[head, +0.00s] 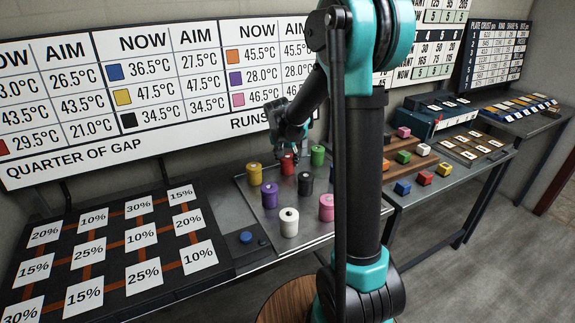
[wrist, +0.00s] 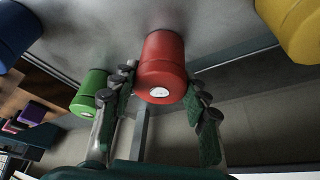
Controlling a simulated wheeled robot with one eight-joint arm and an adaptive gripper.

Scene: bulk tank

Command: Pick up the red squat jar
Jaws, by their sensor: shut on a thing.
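The red squat jar (head: 288,164) is at the back of the grey tray (head: 247,205) in the head view, between the yellow and green jars. My gripper (head: 287,152) reaches down onto it from above. In the wrist view the red jar (wrist: 163,60) sits between the two finger pads of my gripper (wrist: 165,85), which is shut on it. A pale round spot shows on its near end. I cannot tell whether its base touches the tray.
Close by stand a yellow jar (head: 254,174), green jar (head: 318,155), purple jar (head: 270,195), black jar (head: 306,183), white jar (head: 289,222) and pink jar (head: 326,207). A board of percentage cards (head: 118,222) lies left. My arm hides part of the tray's right side.

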